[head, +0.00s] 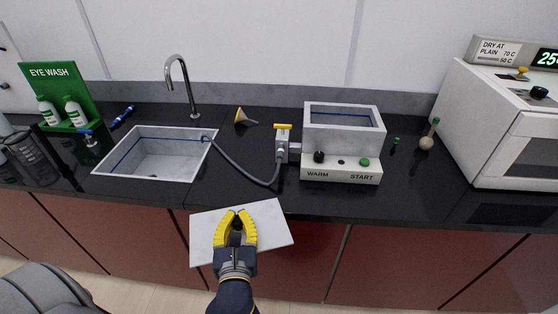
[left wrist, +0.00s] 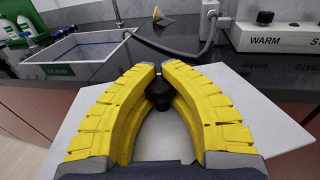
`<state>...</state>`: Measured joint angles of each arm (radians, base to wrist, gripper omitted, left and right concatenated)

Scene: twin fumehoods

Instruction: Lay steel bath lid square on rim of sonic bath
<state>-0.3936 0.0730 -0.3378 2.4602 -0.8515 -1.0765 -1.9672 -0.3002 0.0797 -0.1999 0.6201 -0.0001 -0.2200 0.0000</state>
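The steel bath lid (head: 273,225) is a flat pale plate with a dark knob (left wrist: 158,92). It hangs in front of the counter's front edge, slightly turned in the picture. My left gripper (head: 237,213) has its yellow fingers closed around the knob; the lid also shows in the left wrist view (left wrist: 268,125) beneath the fingers. The sonic bath (head: 342,142) stands on the counter, farther back and right of the lid. Its rectangular top is open, with a blue line inside and a WARM/START front panel. My right gripper is not in view.
A sink (head: 150,170) with a tall faucet (head: 182,85) is at left. A grey hose (head: 243,167) runs to a yellow-topped fitting (head: 283,140) beside the bath. A white oven (head: 510,120) stands at right.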

